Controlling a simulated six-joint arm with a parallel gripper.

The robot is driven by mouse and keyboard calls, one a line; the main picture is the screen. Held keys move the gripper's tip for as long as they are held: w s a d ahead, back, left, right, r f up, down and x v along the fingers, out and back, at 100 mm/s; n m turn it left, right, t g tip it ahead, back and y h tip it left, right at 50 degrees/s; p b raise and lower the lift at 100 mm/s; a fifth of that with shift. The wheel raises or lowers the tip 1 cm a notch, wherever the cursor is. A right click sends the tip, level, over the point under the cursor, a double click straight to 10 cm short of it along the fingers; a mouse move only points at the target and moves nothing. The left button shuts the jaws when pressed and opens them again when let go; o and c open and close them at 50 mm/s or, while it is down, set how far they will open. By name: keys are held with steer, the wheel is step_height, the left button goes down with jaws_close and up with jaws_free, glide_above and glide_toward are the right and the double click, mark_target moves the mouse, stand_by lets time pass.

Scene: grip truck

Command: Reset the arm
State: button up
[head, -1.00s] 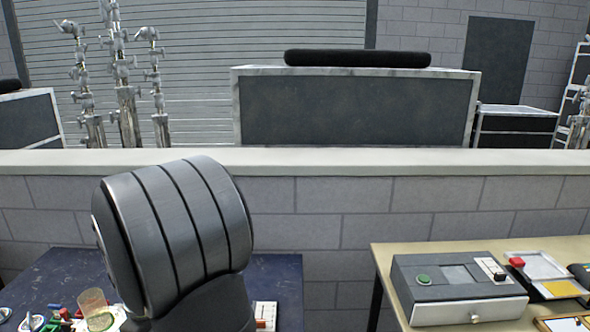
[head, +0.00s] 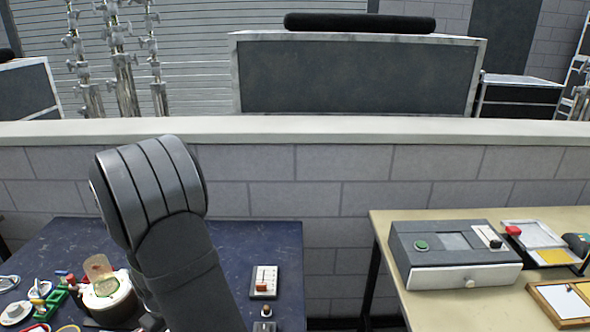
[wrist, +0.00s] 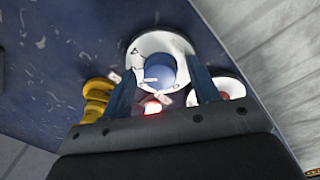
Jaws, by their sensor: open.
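My arm (head: 165,215) rises over the dark blue table (head: 230,235) in the head view, with its dark ribbed joint at the left of centre. My gripper does not show in the head view. In the wrist view my gripper (wrist: 162,85) is open, with its two blue fingers apart and nothing held between them. Beyond and between the fingertips is a white round thing (wrist: 150,42) with a blue middle, lying on the blue table surface. I cannot tell how far below the fingers it is. A small red light or red part shows between the finger bases.
Yellow rings (wrist: 96,98) and a white-and-red round thing (wrist: 230,90) flank the fingers. A white round device (head: 108,298) and small coloured items crowd the blue table's left. A slider box (head: 264,282) stands right of my arm. A grey drawer box (head: 455,258) sits on the beige table (head: 400,222).

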steer(key=m, duration=0.4)
steer(key=shift+m, duration=0.4)
steer(key=r, duration=0.8)
steer(key=shift+s+a+r, duration=0.15)
steer(key=shift+a+r, duration=0.05)
steer(key=shift+r, duration=0.2)
steer(key=f, duration=0.8)
steer(key=shift+d+f, duration=0.2)
steer(key=shift+f, duration=0.1)
steer(key=shift+w+f+n, duration=0.15)
steer(key=shift+w+n, duration=0.05)
steer(key=shift+n, duration=0.2)
steer(key=n, duration=0.4)
steer(key=shift+n, duration=0.4)
